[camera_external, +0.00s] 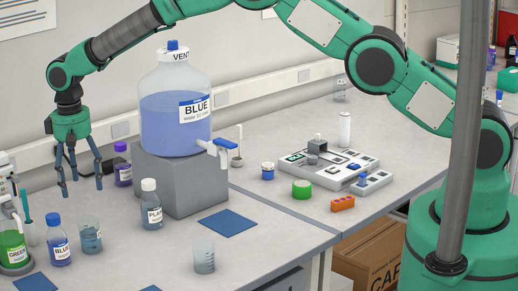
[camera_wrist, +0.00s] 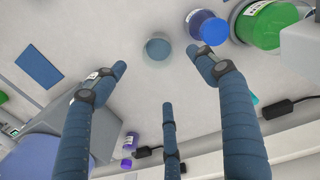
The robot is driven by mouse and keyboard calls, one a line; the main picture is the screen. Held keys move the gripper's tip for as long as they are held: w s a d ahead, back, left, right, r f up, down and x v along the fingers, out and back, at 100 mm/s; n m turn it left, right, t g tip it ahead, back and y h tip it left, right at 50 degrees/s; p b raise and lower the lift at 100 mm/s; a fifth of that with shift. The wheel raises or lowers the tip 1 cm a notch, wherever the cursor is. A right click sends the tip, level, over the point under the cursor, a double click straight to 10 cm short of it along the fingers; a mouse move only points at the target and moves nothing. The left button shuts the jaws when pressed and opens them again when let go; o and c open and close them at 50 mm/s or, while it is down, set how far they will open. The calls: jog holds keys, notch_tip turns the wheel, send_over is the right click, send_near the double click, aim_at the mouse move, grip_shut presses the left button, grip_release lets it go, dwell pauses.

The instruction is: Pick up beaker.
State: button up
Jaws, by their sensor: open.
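A small clear beaker (camera_external: 89,236) with bluish liquid stands upright on the left bench, right of a blue-capped bottle labelled BLUE. In the wrist view, the beaker (camera_wrist: 157,47) is seen from above, just beyond and between my fingertips. A second clear beaker (camera_external: 204,256) stands near the front edge of the bench. My gripper (camera_external: 80,184) is open and empty, pointing down, above the bench and behind the first beaker. In the wrist view, my gripper's (camera_wrist: 158,76) three fingers are spread, with nothing between them.
The BLUE bottle (camera_external: 59,240) stands close beside the beaker; a green container (camera_external: 13,245) is farther left. A PLA-labelled bottle (camera_external: 151,205) and a grey block (camera_external: 183,180) bearing a large blue carboy (camera_external: 175,110) stand right. A purple bottle (camera_external: 123,166) is behind. Blue mats (camera_external: 228,222) lie flat.

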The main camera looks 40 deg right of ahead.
aim_at(87, 220)
notch_tip(87, 220, down, 8)
jog(key=shift+d+f+p, duration=0.15)
jog(key=shift+f+p, duration=0.1)
jog(key=shift+p, duration=0.15)
jog(key=shift+f, duration=0.1)
dwell(0.4)
jog(key=shift+d+f+p, duration=0.2)
jog(key=shift+f+p, duration=0.35)
jog(key=shift+f, duration=1.95)
jog(key=c, duration=1.4)
jog(key=shift+w+r, duration=0.1)
jog(key=shift+c, duration=0.2)
jog(key=shift+r, duration=0.85)
jog(key=s+d+r+b, duration=0.1)
jog(key=s+d, duration=0.3)
jog(key=s, duration=0.3)
jog(key=s+d+r+b, duration=0.1)
jog(key=s+d+r, duration=0.1)
jog(key=s+d, duration=0.2)
jog(key=s, duration=0.3)
jog(key=shift+b, duration=0.35)
